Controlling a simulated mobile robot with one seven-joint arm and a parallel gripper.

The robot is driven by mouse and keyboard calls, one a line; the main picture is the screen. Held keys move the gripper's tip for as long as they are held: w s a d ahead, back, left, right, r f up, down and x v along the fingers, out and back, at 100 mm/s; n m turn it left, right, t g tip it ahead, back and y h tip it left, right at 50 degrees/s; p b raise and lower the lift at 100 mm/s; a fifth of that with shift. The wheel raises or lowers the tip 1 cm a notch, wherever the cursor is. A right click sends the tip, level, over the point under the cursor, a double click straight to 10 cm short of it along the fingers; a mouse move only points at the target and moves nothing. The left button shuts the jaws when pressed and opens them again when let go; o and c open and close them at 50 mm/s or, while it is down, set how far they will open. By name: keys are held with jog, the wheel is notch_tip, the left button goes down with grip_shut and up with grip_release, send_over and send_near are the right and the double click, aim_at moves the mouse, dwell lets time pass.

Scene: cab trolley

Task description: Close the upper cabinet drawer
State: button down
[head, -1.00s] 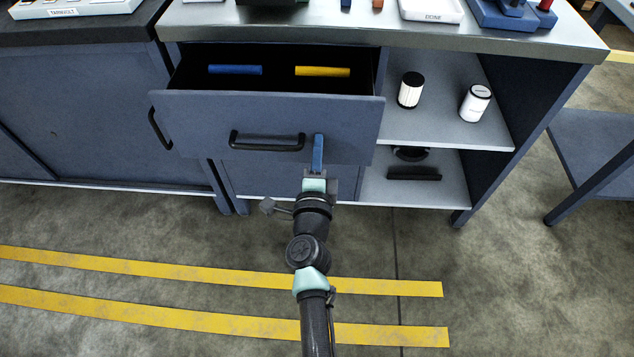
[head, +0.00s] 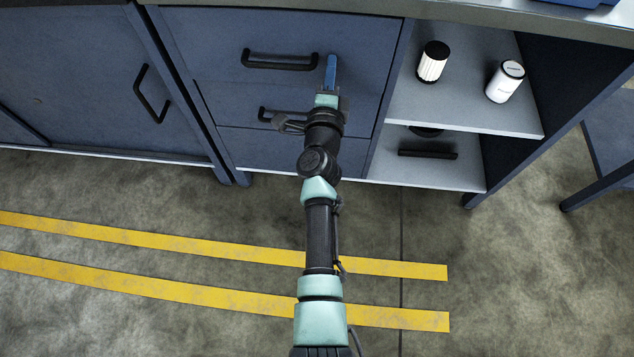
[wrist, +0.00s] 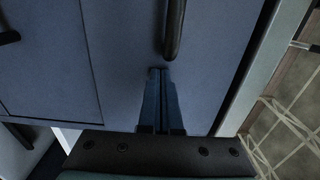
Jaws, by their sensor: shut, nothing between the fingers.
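The upper drawer (head: 205,47) of the blue cabinet has its front flush with the cabinet face, and no opening shows above it. Its black handle (head: 280,65) runs across the front; the handle also shows in the wrist view (wrist: 174,28). My gripper (head: 331,62) is shut and empty, with its blue fingertips at the drawer front, just right of the handle. In the wrist view the closed fingers (wrist: 161,75) point at the blue front beside the handle's end. I cannot tell whether the tips touch it.
A lower drawer with a black handle (head: 265,115) is below. Open shelves (head: 480,112) at the right hold two white canisters, one with a dark top (head: 433,62). A sliding door with a handle (head: 148,95) is at the left. The floor in front is clear.

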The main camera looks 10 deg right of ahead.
jog(key=shift+w+d+r, duration=0.15)
jog(key=shift+w+r, duration=0.15)
jog(key=shift+w, duration=0.4)
jog(key=shift+r, duration=0.1)
